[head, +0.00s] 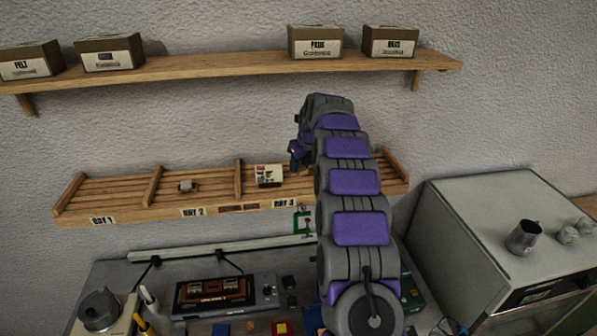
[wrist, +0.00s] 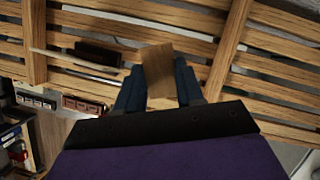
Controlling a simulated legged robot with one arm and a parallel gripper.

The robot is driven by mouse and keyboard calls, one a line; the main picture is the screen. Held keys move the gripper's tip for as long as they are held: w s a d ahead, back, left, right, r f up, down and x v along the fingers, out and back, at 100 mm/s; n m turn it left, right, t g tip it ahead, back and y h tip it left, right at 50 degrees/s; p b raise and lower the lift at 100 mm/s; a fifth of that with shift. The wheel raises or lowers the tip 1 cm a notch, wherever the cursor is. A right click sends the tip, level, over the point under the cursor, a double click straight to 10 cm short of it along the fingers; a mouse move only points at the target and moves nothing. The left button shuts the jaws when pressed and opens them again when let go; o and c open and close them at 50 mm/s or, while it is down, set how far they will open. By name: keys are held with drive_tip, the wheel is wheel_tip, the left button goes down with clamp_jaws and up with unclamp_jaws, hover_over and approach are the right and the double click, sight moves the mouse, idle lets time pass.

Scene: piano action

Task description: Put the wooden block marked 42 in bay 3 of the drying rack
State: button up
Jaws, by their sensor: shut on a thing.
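The drying rack (head: 130,209) is a long slatted wooden shelf on the wall, with labelled bays; the bay 3 label (head: 284,203) is on its front edge, right of centre. My gripper (head: 296,160) is over bay 3, mostly hidden behind my arm in the head view. In the wrist view, the blue fingers of my gripper (wrist: 159,88) are shut on a plain wooden block (wrist: 157,66). The block is over the rack slats (wrist: 270,55); I cannot tell whether it touches them. No number shows on its visible face.
A shelf with boxes (head: 230,67) runs above. The cluttered bench (head: 110,275) is below.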

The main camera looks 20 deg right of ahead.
sight(305, 168)
drive_tip(key=shift+d+f, duration=0.35)
drive_tip(key=shift+d, duration=0.25)
drive_tip(key=shift+d+f, duration=0.3)
drive_tip(key=shift+d, duration=0.3)
drive_tip(key=shift+a+f+p, duration=0.2)
drive_tip(key=shift+a+f, duration=0.1)
drive_tip(key=shift+f, duration=0.3)
drive_tip(key=shift+a+f+p, duration=0.2)
drive_tip(key=shift+a+f, duration=0.1)
drive_tip(key=shift+f, duration=0.25)
drive_tip(key=shift+a, duration=0.7)
drive_tip(key=o, duration=0.7)
drive_tip(key=shift+d, duration=0.1)
drive_tip(key=shift+c, duration=0.2)
drive_tip(key=o, duration=0.4)
drive_tip(key=shift+d+f, duration=0.15)
drive_tip(key=shift+d, duration=0.75)
drive_tip(key=shift+a, duration=0.4)
